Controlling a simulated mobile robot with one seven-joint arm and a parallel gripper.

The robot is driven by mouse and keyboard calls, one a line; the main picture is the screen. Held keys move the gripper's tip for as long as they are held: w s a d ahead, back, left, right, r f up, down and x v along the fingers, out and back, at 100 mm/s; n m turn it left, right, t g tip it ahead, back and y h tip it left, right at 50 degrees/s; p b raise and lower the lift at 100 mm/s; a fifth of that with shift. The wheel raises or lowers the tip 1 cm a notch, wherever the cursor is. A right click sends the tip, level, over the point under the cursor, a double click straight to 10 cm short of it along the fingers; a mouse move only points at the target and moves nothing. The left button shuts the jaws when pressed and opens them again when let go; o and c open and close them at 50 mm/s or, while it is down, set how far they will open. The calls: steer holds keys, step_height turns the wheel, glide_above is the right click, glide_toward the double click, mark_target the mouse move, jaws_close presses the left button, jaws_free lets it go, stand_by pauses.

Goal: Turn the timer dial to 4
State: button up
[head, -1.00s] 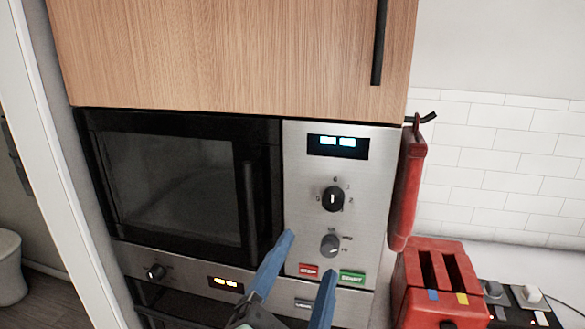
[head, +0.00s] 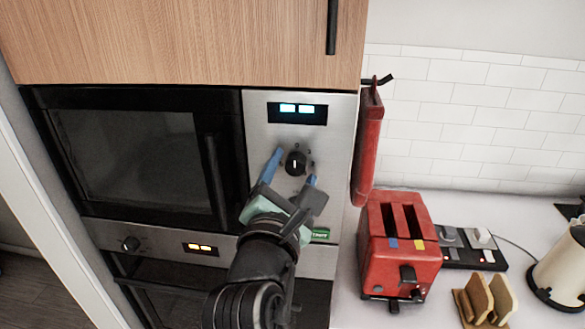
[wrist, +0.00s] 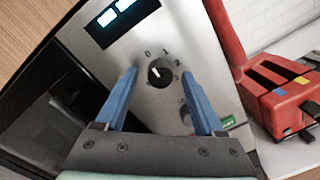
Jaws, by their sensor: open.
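The timer dial (head: 296,162) is the upper black round knob on the steel microwave panel (head: 262,140), below the lit display (head: 297,112). In the wrist view the dial (wrist: 161,72) has a white pointer line directed up and a little left, near the 0. The marks 0, 1 and 2 are readable around it; the rest are hidden or too small. My gripper (head: 295,167) is open, with its blue fingers on either side of the dial. The wrist view shows gaps between both fingers and the dial. The lower knob (wrist: 186,115) is partly behind the right finger.
A red cloth or mitt (head: 368,145) hangs on a hook just right of the panel. The microwave door handle (head: 215,175) stands out left of the panel.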

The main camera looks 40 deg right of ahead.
jaws_close()
stand_by(0.4)
